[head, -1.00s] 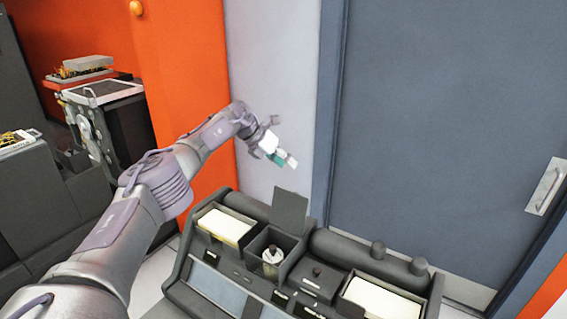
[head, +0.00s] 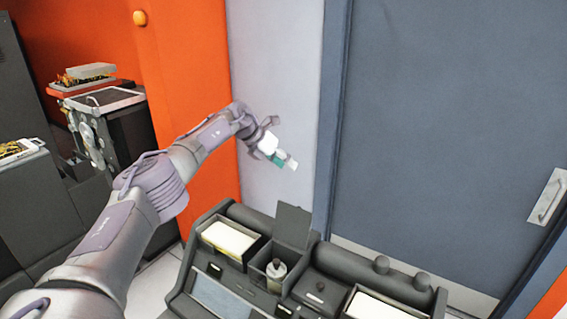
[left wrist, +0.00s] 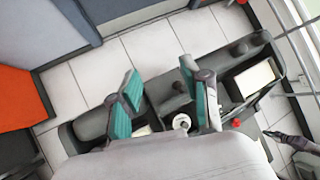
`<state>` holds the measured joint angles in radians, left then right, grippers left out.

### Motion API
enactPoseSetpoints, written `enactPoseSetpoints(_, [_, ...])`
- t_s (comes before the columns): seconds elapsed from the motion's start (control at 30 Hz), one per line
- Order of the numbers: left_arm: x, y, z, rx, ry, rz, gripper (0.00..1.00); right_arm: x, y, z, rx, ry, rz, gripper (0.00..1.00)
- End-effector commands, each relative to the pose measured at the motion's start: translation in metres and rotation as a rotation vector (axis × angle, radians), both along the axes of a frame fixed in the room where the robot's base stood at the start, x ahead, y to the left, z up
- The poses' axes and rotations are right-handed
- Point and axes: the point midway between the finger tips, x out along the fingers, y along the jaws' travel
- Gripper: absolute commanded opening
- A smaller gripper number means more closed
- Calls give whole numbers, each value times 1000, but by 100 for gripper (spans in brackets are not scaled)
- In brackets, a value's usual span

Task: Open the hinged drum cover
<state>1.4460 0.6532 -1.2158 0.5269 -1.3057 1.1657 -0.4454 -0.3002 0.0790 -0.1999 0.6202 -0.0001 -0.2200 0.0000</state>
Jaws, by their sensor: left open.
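The hinged drum cover (head: 293,225) is a dark flat flap standing raised at the back of the middle compartment of the card punch (head: 335,262). A pale metallic drum (head: 276,270) shows in the open compartment below it, and also in the left wrist view (left wrist: 181,121). My left gripper (head: 284,161) is open and empty, behind and above the raised cover, apart from it. In the left wrist view its two teal-padded fingers (left wrist: 159,85) are spread above the machine. A dark, partly cut-off shape at the right edge there may be my right gripper; its jaws are unclear.
Card trays (head: 228,238) with cream cards sit at both ends of the machine. A grey door (head: 430,140) and an orange wall panel (head: 190,90) stand behind. Pale floor tiles (left wrist: 150,50) are clear.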

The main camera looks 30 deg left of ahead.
Motion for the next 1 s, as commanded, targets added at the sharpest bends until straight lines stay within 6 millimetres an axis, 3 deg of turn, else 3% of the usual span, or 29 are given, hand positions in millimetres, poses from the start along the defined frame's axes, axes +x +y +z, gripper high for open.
enactPoseSetpoints(0.37, [-4, 5, 8, 1, -1, 1, 47, 0, -3, 1, -3, 0, 2, 0])
enactPoseSetpoints(0.8, [-48, 40, 73, 1, -2, 0, 47, 0, -1, 1, -1, 0, 0, 0])
enactPoseSetpoints(1.0, [-58, 48, 88, 1, 0, 1, 47, 0, -1, 1, -1, 0, 0, 0])
